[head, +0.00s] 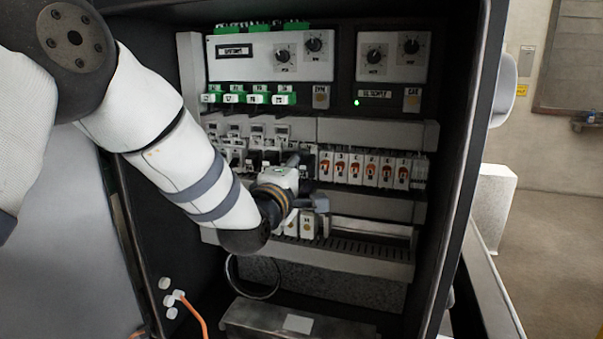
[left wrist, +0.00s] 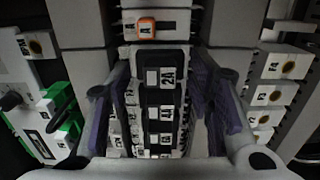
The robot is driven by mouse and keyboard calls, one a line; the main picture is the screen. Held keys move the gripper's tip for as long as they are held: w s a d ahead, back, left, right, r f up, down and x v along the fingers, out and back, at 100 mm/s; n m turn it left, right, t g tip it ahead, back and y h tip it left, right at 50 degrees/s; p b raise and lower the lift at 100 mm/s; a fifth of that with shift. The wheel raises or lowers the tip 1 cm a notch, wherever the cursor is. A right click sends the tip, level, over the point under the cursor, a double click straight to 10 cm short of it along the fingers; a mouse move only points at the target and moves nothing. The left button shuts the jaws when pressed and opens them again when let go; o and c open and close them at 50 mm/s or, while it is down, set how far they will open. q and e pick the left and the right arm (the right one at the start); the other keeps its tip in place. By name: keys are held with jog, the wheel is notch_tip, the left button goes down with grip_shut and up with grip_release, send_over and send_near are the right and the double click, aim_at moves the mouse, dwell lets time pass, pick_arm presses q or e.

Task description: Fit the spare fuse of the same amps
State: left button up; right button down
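My left gripper (head: 316,202) reaches into the open cabinet, in front of the module rows. In the left wrist view its two dark purple fingers (left wrist: 162,108) stand apart on either side of a column of black-and-white modules (left wrist: 167,78); labels such as 2A and 4A can be read. I see no clear contact. In the head view, a row of white fuse carriers with orange-red windows (head: 370,168) lies above and right of the gripper. One orange-marked carrier (left wrist: 147,27) shows above the fingers in the wrist view. Which piece is the spare fuse is unclear. My right gripper is out of view.
White blocks with round brown faces (left wrist: 268,97) stand right of the fingers in the wrist view. Lower white blocks (head: 307,224) sit beneath the gripper. Green connectors (head: 258,95) and control panels (head: 270,57) are above. A slotted duct (head: 370,250) runs below; the cabinet's right wall (head: 462,150) is close.

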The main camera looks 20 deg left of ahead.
pick_arm(q)
jog(key=s, duration=1.2)
jog(key=s+a+f+m+g, duration=0.1)
jog(key=s+f+m+g, duration=0.4)
jog(key=f, duration=0.9)
jog(key=s+a+f+m+g, duration=0.1)
jog(key=s+f+m+g, duration=0.45)
jog(key=f, duration=0.85)
jog(key=s+a+f+m+g, duration=0.1)
jog(key=s+f+m+g, duration=0.1)
jog(key=s, duration=0.9)
jog(key=s+a+f+m+g, duration=0.1)
jog(key=s+f+g, duration=0.3)
jog(key=s, duration=0.8)
jog(key=s+a+f+m+g+y+p, duration=0.1)
jog(key=s+f+m+g, duration=0.2)
jog(key=s+f, duration=0.3)
jog(key=s+g, duration=0.1)
jog(key=s, duration=0.4)
jog(key=shift+s+a+f, duration=0.2)
jog(key=shift+a+f, duration=0.1)
jog(key=shift+f, duration=0.1)
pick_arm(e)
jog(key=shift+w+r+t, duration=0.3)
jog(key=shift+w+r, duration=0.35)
pick_arm(q)
jog(key=shift+c, duration=0.6)
